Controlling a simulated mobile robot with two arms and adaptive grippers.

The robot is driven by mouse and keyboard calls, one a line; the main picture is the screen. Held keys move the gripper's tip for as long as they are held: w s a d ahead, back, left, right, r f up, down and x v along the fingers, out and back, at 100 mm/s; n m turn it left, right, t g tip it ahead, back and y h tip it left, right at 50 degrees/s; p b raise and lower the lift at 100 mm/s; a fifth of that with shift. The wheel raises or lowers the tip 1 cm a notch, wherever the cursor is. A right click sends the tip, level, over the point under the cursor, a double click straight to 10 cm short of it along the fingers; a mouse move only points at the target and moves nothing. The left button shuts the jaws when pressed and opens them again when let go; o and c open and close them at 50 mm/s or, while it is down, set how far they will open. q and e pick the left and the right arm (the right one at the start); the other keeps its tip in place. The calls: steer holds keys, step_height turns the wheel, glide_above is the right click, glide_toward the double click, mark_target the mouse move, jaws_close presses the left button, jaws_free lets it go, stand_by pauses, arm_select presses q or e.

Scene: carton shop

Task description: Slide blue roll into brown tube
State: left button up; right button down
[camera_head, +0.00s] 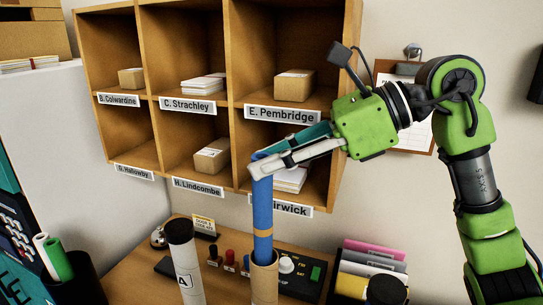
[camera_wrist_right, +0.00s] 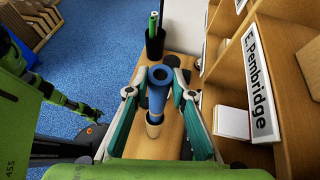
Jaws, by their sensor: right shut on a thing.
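The blue roll (camera_head: 263,205) stands upright with a tan band low on it. My right gripper (camera_head: 262,163) is shut on its upper end; in the right wrist view the fingers flank the blue roll (camera_wrist_right: 158,92). The brown tube (camera_head: 264,280) stands upright on the desk directly below. The roll's lower end meets the tube's mouth and appears to be just inside it; the exact depth is hidden.
A white tube with a black cap and an A label (camera_head: 183,262) stands left of the brown tube. A dark holder (camera_head: 80,285) has green and white rolls. A control panel (camera_head: 298,272) lies behind right. Wooden pigeonholes (camera_head: 232,60) with parcels are behind the gripper.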

mark_target(272, 183)
steer(key=shift+f+b, duration=1.5)
steer(key=shift+f, duration=0.55)
steer(key=c, duration=1.7)
jaws_free()
steer(key=v, duration=1.2)
